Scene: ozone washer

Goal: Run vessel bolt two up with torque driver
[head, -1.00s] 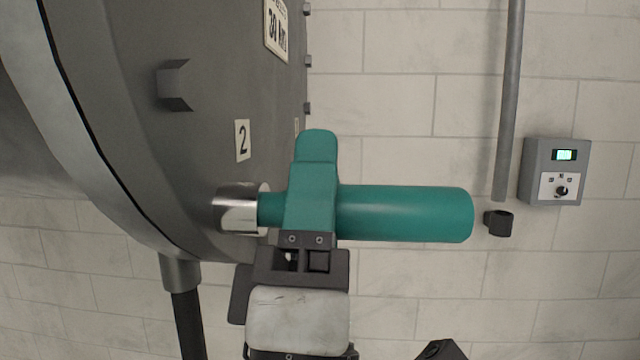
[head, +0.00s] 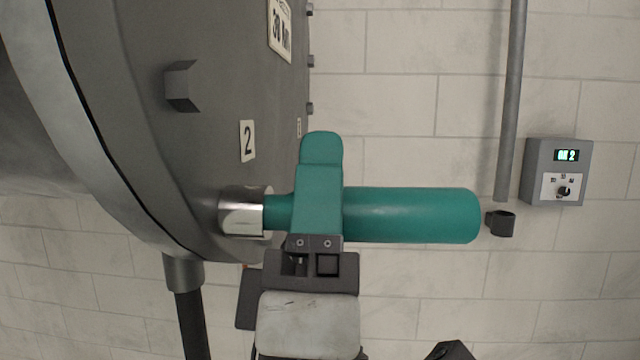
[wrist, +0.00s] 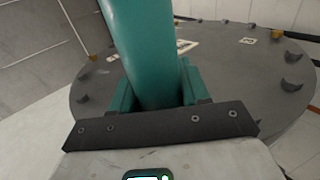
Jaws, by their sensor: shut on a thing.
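The torque driver (head: 410,215) is a teal cylinder lying level in the head view. Its shiny metal socket (head: 241,212) is at the vessel's dark grey face, just below the label marked 2 (head: 247,141). The socket covers that spot, so bolt two is hidden. My gripper (head: 319,190), with teal fingers, is shut around the driver's body. In the wrist view the driver (wrist: 145,50) rises between the fingers. The vessel (head: 225,80) fills the left of the head view.
A grey wall box (head: 558,172) has a lit display with a reading ending in 2. A vertical pipe (head: 510,100) and a dark holder (head: 501,223) are on the block wall behind the driver. Another bolt block (head: 182,86) juts from the vessel above.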

